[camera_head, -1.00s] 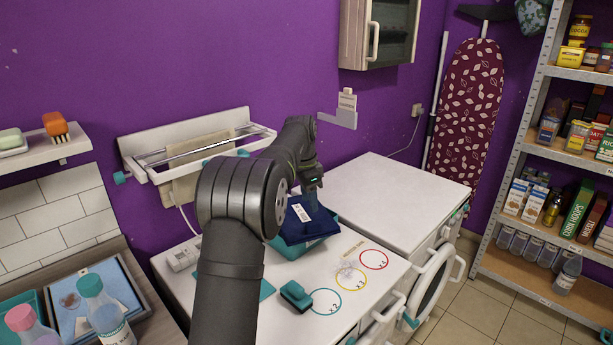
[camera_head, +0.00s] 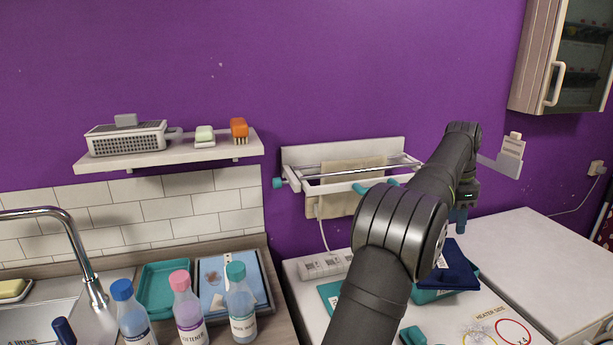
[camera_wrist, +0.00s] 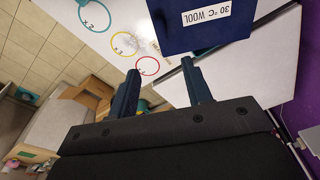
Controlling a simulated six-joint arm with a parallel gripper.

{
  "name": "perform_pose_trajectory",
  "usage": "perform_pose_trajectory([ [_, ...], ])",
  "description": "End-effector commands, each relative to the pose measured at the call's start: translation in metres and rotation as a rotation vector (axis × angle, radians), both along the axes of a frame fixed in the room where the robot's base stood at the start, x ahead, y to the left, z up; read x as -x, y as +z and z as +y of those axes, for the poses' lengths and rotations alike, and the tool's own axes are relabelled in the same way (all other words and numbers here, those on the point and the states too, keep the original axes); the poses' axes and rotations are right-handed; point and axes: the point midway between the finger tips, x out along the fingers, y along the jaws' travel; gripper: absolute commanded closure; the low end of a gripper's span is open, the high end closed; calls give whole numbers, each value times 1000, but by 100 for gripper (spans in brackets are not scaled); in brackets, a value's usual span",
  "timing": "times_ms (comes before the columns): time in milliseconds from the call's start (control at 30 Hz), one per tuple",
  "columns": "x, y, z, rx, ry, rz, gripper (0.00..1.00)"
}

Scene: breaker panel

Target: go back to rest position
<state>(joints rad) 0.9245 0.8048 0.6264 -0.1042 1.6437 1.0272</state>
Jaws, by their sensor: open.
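My gripper (camera_head: 462,222) is at the end of my dark arm, above and close to a dark blue labelled item (camera_head: 456,268) on the white worktop. In the wrist view my gripper (camera_wrist: 162,88) has its two fingers wide apart, with nothing between them. Past the fingertips, the dark blue item (camera_wrist: 178,28) shows its label "30 °C WOOL". I see a clear gap in the picture between the fingers and the item. In the head view the item rests in or on a teal tray (camera_head: 432,295), partly hidden by my arm.
A wall rack (camera_head: 300,182) is behind my arm, and a wall cabinet (camera_head: 540,60) hangs at upper right. Several bottles stand at the lower left by a sink tap (camera_head: 92,280). A shelf (camera_head: 220,153) holds soap and a brush. The right white top (camera_head: 540,255) is clear.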

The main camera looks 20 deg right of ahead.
Motion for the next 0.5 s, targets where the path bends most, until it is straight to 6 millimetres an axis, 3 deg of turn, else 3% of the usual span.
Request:
perform_pose_trajectory([
  [267, 1, -18, -2, -3, 0, 2, 55],
  [500, 3, -64, -7, -3, 0, 3, 55],
])
